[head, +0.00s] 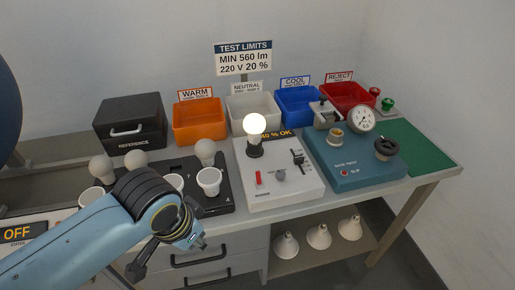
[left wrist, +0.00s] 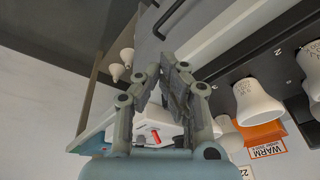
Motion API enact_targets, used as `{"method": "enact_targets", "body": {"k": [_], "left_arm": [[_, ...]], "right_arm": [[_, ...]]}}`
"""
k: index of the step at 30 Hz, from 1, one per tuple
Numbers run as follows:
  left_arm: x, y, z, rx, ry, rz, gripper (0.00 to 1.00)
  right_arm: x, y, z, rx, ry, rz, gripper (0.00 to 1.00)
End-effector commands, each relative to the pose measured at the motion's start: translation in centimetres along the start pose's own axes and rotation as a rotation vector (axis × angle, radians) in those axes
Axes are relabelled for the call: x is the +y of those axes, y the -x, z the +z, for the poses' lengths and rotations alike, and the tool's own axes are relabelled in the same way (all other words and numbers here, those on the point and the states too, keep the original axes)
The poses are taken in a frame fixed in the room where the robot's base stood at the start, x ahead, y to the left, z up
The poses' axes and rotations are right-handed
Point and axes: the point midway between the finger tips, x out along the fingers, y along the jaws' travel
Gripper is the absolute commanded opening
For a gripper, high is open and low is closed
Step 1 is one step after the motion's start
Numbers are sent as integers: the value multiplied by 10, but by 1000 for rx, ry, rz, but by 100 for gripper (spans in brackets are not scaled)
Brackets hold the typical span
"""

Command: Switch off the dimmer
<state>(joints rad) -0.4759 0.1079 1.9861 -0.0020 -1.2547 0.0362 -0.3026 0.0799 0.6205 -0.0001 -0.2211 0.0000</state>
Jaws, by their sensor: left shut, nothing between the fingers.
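A white control box (head: 285,193) stands at the middle front of the bench, with a lit bulb (head: 256,128) upright in its socket. Its top carries a red switch (head: 258,178), a grey round knob (head: 279,174) and a black slider (head: 297,159). Its display (head: 283,133) reads "40 % OK", partly hidden by the bulb. My left gripper (head: 197,242) is shut and empty, in front of the bench edge, left of and lower than the box. In the left wrist view its fingers (left wrist: 160,75) partly cover a white surface with a red part (left wrist: 155,136). My right gripper is not seen.
A black rack (head: 222,195) with bulbs and white cups lies left of the box, partly behind my left arm. A blue tester (head: 350,175) with a gauge and black handwheel stands right. Coloured bins line the back. An "OFF" display (head: 17,233) is at far left.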

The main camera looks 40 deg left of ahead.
Motion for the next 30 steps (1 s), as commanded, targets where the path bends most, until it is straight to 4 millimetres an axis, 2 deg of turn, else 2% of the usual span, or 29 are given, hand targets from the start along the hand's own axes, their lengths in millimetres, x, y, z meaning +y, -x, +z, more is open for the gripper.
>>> {"method": "enact_targets", "body": {"k": [1, 3, 6, 7, 14, 22, 25, 30], "left_arm": [[-2, 28, -15, 13, 15, -2, 0], [-4, 56, -33, 17, 50, -5, 0], [-8, 86, -64, 13, 146, -12, 0], [-8, 88, -71, 8, 177, -15, 0], [-16, 81, -131, -37, 421, -39, 0], [-21, 60, -215, -103, 741, -75, 0], [-22, 58, -234, -120, 818, -87, 0], [-22, 57, -248, -132, 876, -97, 0]], "right_arm": [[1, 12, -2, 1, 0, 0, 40], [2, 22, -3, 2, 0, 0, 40], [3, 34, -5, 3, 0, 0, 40], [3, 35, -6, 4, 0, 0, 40], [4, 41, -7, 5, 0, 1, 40], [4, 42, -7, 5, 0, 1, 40], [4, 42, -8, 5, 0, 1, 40], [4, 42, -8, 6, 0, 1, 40]]}}
